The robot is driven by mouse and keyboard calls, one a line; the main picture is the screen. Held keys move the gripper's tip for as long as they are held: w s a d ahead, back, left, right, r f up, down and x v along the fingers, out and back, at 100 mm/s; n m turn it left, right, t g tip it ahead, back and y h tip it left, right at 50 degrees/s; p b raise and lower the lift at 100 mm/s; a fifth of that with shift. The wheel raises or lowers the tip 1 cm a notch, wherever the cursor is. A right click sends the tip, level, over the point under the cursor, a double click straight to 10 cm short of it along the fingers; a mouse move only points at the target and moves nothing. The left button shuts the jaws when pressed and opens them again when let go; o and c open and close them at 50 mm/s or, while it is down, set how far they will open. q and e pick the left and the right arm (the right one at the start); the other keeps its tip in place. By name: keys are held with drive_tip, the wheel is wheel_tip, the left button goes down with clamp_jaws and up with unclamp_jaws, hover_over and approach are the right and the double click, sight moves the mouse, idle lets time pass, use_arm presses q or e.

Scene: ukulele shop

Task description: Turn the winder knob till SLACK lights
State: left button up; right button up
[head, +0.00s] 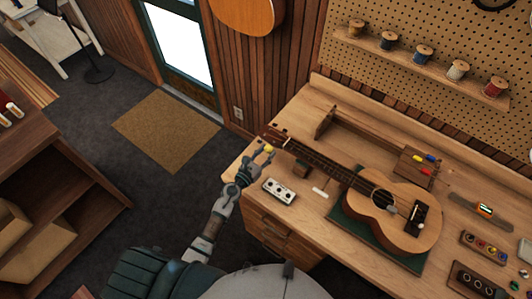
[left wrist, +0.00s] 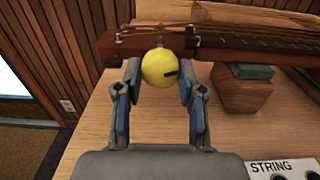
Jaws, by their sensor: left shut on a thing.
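The yellow winder knob (left wrist: 159,67), round with a dark mark on its face, sits at the headstock end of the ukulele (head: 393,212). It also shows small in the head view (head: 268,148). My left gripper (head: 262,156) is shut on the knob, with one finger on each side in the left wrist view (left wrist: 159,78). A white box (head: 279,191) with round dark spots lies on the bench beside my gripper. Its corner in the left wrist view (left wrist: 284,167) reads STRING. No SLACK label or lit lamp can be made out. My right gripper is out of view.
The ukulele lies on a green mat (head: 368,235) on the wooden bench (head: 322,222). A small block (head: 302,170) stands under its neck. A wooden rack (head: 416,168) with coloured pieces stands behind it. Several spools line the wall shelf (head: 440,70).

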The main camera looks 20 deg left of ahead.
use_arm(q)
drive_tip(key=shift+r, duration=0.15)
drive_tip(key=o, duration=0.9)
drive_tip(key=shift+c, duration=0.2)
drive_tip(key=shift+w, duration=0.1)
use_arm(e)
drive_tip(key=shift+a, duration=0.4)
use_arm(q)
drive_tip(key=shift+s+a, duration=0.15)
drive_tip(key=shift+s, duration=0.3)
drive_tip(key=v, duration=1.1)
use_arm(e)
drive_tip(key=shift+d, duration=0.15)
